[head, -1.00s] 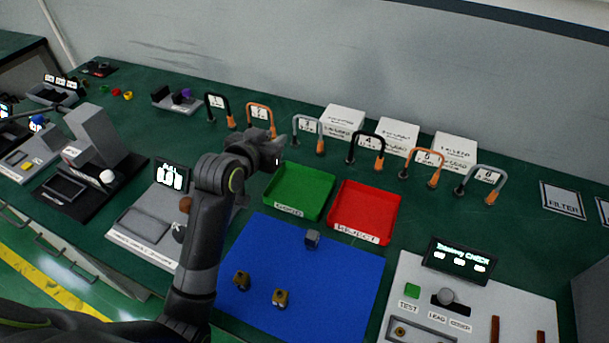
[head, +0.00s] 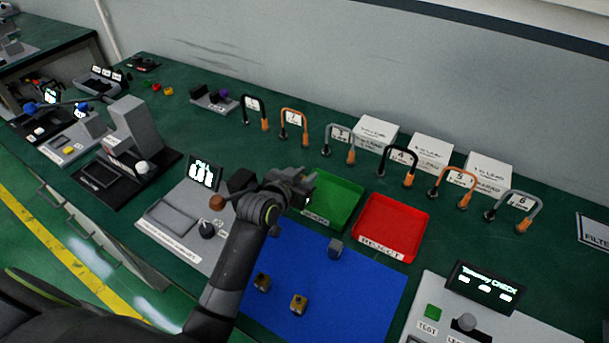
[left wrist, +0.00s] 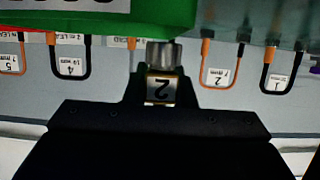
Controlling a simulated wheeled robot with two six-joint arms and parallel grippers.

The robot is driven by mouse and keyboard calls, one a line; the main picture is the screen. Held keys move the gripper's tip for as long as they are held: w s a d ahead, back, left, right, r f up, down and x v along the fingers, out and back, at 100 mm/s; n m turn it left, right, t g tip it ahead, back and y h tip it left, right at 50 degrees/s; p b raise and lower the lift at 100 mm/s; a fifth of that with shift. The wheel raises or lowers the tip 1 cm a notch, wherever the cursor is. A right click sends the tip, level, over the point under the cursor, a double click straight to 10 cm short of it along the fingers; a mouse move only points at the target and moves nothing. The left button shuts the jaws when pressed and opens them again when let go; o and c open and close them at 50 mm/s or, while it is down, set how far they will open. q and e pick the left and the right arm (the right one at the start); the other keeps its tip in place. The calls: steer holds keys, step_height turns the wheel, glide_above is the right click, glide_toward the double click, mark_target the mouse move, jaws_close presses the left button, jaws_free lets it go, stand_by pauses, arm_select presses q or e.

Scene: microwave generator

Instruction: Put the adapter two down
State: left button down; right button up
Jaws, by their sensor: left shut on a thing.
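My left gripper (head: 306,184) is at the left edge of the green tray (head: 347,207) in the head view. In the left wrist view it is shut on adapter two (left wrist: 162,90), a small block with a brass-coloured body, a "2" label and a grey cylindrical end. The adapter is hard to make out in the head view. The blue mat (head: 370,290) lies in front of the trays. On it are two brass-coloured adapters (head: 262,283) (head: 299,304) and a grey piece (head: 335,247). My right gripper is not in view.
The red reject tray (head: 390,227) stands right of the green one. Numbered cable loops (head: 340,143) and white boxes (head: 430,152) line the back. A grey device with a screen (head: 203,174) is left of the mat, and a check panel (head: 480,290) is right. Bare mat lies around the pieces.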

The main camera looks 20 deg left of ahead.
arm_select(q)
steer(key=shift+f, duration=0.45)
steer(key=c, duration=1.2)
jaws_free()
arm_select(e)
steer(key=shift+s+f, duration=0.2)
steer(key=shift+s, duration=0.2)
arm_select(q)
steer(key=shift+r, duration=0.15)
steer(key=shift+r, duration=0.35)
steer(key=v, duration=0.7)
steer(key=shift+s+b, duration=0.2)
steer(key=shift+b, duration=0.2)
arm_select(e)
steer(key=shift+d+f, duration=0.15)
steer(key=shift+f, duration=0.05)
arm_select(q)
steer(key=shift+r, duration=0.15)
